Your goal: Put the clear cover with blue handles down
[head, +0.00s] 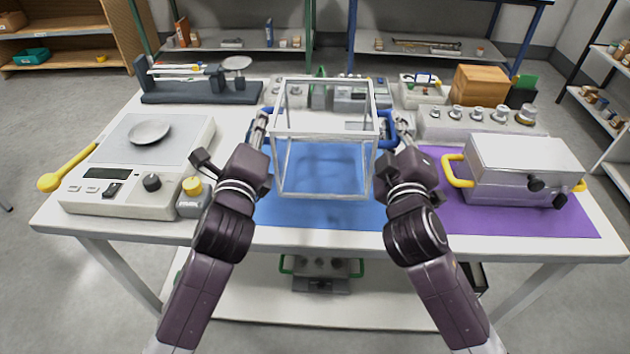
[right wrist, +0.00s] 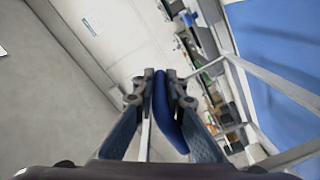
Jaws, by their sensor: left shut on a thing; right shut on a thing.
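The clear cover (head: 323,133) is a see-through box with whitish edges and a blue handle on each side. It is upright in the head view, over the blue mat (head: 330,215); I cannot tell whether its lower edge touches the mat. My left gripper (head: 262,122) is shut on the left blue handle (head: 266,113). My right gripper (head: 396,127) is shut on the right blue handle (head: 387,124). In the right wrist view the fingers close on the blue handle (right wrist: 165,108), with the cover's pale edges to the right.
A scale (head: 140,165) with a round pan stands left of the cover. A grey metal box with yellow handles (head: 525,165) stands right on a purple mat (head: 480,215). Behind are a row of weights (head: 480,115), a wooden box (head: 480,86) and a dark balance (head: 200,92).

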